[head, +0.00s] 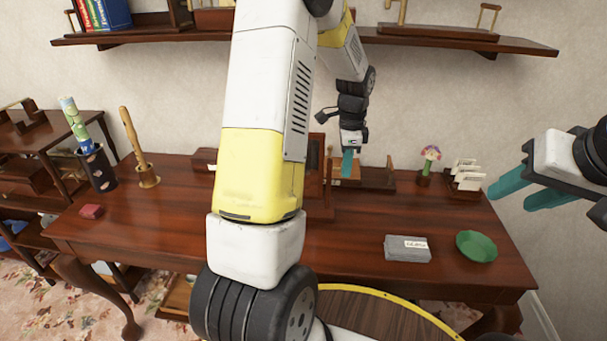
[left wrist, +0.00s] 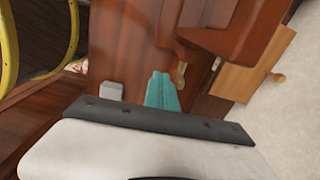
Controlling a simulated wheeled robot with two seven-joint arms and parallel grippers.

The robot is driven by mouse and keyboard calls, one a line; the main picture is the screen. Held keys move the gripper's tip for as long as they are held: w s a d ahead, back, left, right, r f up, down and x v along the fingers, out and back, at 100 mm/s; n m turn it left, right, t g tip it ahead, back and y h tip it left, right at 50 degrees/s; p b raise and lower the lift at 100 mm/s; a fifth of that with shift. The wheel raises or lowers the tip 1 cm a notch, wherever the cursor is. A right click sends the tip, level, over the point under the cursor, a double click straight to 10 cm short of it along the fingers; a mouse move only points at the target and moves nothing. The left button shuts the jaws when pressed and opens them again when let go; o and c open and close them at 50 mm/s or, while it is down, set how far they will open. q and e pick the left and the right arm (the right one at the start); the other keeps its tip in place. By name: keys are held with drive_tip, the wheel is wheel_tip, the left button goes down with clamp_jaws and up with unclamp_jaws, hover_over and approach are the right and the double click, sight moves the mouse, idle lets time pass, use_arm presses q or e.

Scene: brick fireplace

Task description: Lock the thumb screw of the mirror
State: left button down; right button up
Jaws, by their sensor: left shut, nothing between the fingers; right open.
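A dark wooden frame, seemingly the mirror (head: 317,187), stands on the desk, largely hidden behind my left arm in the head view. In the left wrist view, red-brown wooden parts (left wrist: 225,28) fill the upper middle. A small brass piece (left wrist: 180,73), perhaps the thumb screw, sticks out below them, just right of my fingertips. My left gripper (head: 347,164) is shut and empty, its teal fingers pointing down just right of the frame; they also show in the left wrist view (left wrist: 160,88). My right gripper (head: 512,194) is open and empty at the right, beyond the desk's edge.
A light wooden drawer front (left wrist: 242,80) with a brass knob is close by. The desk (head: 350,240) holds a grey box (head: 407,249), a green dish (head: 477,246), a flower pot (head: 424,178), a card rack (head: 467,178) and a red block (head: 91,211). A wall shelf (head: 470,40) hangs above.

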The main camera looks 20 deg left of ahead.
use_arm(q)
drive_tip(key=shift+w+a, duration=0.35)
drive_tip(key=shift+w, duration=0.6)
drive_tip(key=shift+w+a, duration=0.3)
drive_tip(key=shift+w, duration=0.6)
drive_tip(key=shift+r, duration=0.1)
drive_tip(key=shift+s+d+r, duration=0.1)
drive_tip(key=shift+s+r, duration=0.1)
drive_tip(key=shift+r, duration=0.45)
drive_tip(key=shift+s+d+r, duration=0.1)
drive_tip(key=shift+s+r, duration=0.05)
drive_tip(key=shift+r, duration=0.5)
drive_tip(key=shift+w+a, duration=0.1)
